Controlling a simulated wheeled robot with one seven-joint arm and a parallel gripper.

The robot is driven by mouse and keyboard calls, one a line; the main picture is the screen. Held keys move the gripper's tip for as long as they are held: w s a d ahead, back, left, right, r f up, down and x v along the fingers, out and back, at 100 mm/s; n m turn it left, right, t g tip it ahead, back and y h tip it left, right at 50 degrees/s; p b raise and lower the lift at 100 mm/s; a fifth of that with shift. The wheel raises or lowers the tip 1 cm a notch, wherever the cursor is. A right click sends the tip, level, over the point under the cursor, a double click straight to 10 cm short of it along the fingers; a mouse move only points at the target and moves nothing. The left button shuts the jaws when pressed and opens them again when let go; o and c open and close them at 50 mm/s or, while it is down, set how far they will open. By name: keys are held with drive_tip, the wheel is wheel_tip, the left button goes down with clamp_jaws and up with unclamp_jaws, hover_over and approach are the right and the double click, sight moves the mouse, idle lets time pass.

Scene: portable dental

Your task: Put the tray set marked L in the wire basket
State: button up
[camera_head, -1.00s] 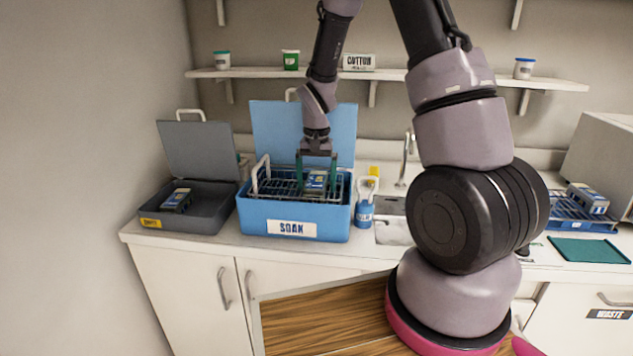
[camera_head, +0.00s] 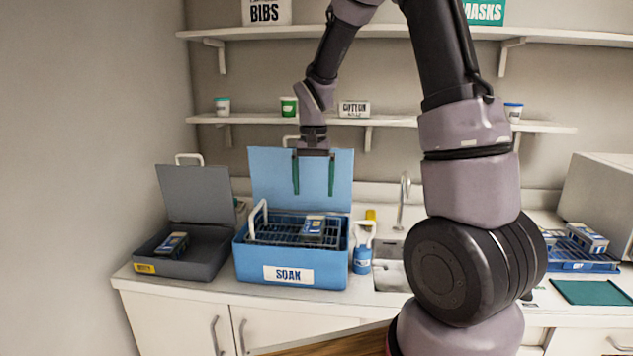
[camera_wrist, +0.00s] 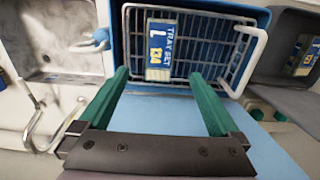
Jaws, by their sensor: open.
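The tray set marked L (camera_wrist: 158,48) is a blue-and-white pack whose label shows in the wrist view. It lies inside the wire basket (camera_wrist: 212,52), and it also shows there in the head view (camera_head: 313,227). The wire basket, with white handles, sits in the blue tub labelled SOAK (camera_head: 320,266), whose lid stands open behind. My gripper (camera_head: 313,190) is open and empty, above the basket and apart from the tray set. Its two green fingers also show in the wrist view (camera_wrist: 160,78), pointing toward the basket.
A grey box (camera_head: 205,266) with an open lid holds another pack (camera_head: 172,243) at left. A blue bottle (camera_head: 362,262) and sink (camera_head: 391,276) are right of the tub. More packs (camera_head: 585,238) lie in a blue rack at right, behind a green mat (camera_head: 594,292).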

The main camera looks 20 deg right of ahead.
drive_tip(key=s+d+r+t+y, duration=0.1)
drive_tip(key=s+d+r+t, duration=0.1)
drive_tip(key=s+r, duration=0.7)
drive_tip(key=s+d+r+t+y, duration=0.1)
drive_tip(key=s+r+t, duration=0.4)
drive_tip(key=s+r, duration=0.5)
drive_tip(key=shift+s+d+r, duration=0.25)
drive_tip(key=shift+s+d, duration=0.45)
drive_tip(key=shift+s, duration=0.1)
